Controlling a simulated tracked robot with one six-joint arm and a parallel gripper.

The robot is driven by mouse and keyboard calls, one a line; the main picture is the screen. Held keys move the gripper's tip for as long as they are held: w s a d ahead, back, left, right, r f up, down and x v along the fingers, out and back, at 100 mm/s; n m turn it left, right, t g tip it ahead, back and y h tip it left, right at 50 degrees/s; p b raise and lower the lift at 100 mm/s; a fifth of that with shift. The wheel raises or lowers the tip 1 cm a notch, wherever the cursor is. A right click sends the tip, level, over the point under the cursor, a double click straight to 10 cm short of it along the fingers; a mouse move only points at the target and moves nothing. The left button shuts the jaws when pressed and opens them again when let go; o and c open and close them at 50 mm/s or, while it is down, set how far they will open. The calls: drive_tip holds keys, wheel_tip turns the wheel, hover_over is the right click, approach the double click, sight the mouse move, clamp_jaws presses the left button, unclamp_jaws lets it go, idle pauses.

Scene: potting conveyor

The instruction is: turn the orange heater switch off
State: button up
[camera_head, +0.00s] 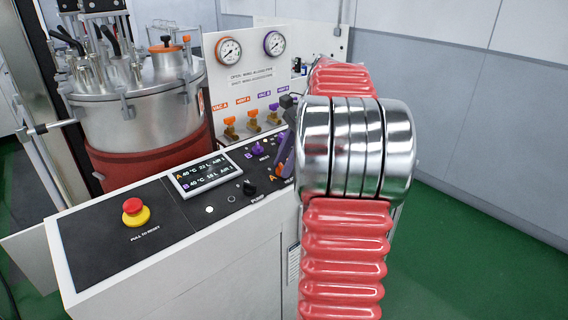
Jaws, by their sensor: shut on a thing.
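The orange heater switch (288,181) is nearly hidden at the right end of the black control panel. Only a sliver of orange shows there, beside an orange letter A, so I cannot tell which way it is turned. My gripper (282,168) shows only as a slanted purple-grey finger coming down onto that spot, left of my red and silver arm. It is shut on what appears to be the orange switch; my arm hides most of the grip.
A purple knob (257,149) stands just left of my gripper, with a black knob (249,188) nearer. A display (208,173) and a red emergency button (134,206) lie further left. Behind are orange and purple valves (230,128), gauges (229,51) and a steel vessel (140,100).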

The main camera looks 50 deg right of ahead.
drive_tip(key=n, duration=0.2)
drive_tip(key=n+g, duration=0.1)
drive_tip(key=n, duration=0.1)
drive_tip(key=shift+w+d+r+n, duration=0.1)
drive_tip(key=shift+w+n, duration=0.1)
drive_tip(key=shift+n, duration=0.1)
drive_tip(key=shift+w+n+g, duration=0.15)
drive_tip(key=shift+n+g, duration=0.65)
drive_tip(key=shift+n, duration=1.4)
drive_tip(key=o, duration=1.1)
drive_tip(key=shift+c, duration=0.2)
